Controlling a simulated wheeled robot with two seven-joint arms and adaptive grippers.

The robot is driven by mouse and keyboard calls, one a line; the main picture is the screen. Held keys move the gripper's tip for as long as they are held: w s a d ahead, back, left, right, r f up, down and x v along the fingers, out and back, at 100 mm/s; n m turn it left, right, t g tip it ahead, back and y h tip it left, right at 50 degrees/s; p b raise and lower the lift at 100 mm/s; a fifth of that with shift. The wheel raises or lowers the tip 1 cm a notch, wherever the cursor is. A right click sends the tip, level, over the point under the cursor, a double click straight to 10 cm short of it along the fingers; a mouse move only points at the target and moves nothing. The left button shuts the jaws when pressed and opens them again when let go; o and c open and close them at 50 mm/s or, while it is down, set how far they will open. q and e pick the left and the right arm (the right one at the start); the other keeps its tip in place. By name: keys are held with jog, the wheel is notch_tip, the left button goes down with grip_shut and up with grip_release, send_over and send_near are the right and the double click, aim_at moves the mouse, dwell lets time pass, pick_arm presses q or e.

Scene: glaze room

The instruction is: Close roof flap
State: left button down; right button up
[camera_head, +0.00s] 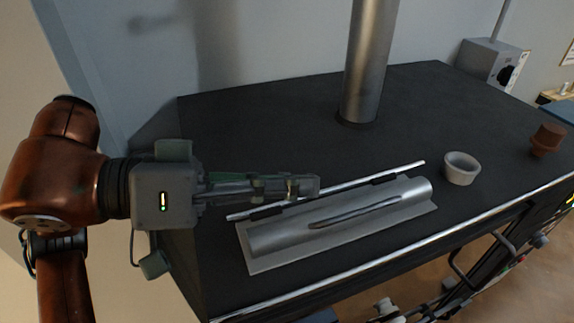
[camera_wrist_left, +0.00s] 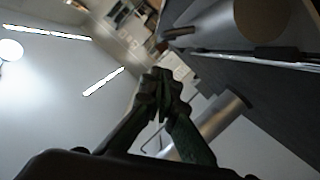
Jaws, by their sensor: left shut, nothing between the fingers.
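The roof flap (camera_head: 345,219) is a silvery, half-round metal cover with a long bar handle (camera_head: 353,211). It lies low over a pale grey plate on the dark roof; I cannot tell whether it is fully closed. A bright rod with dark hinge pieces runs along its back edge. My left gripper (camera_head: 306,186) comes in from the left, shut and empty, above the rod and the back left part of the flap. Contact with them cannot be told. Its closed fingers also show in the left wrist view (camera_wrist_left: 163,88). My right gripper is not in view.
A thick metal flue (camera_head: 368,60) rises behind the flap. A pale bowl (camera_head: 461,168) stands right of the flap and a brown pot (camera_head: 547,139) farther right. A grey box with a dark knob (camera_head: 492,64) is at the back right. The dark roof (camera_head: 270,125) is clear left of the flue.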

pick_arm(q)
jog(key=shift+s+d+f+m+t+y+b, duration=0.15)
jog(key=shift+s+d+f+m+t, duration=0.15)
jog(key=shift+s+f+m, duration=0.35)
jog(key=shift+s+d+f+m+t+y+b, duration=0.25)
jog(key=shift+s+f+m, duration=0.2)
jog(key=shift+s+m, duration=0.3)
jog(key=shift+d, duration=0.1)
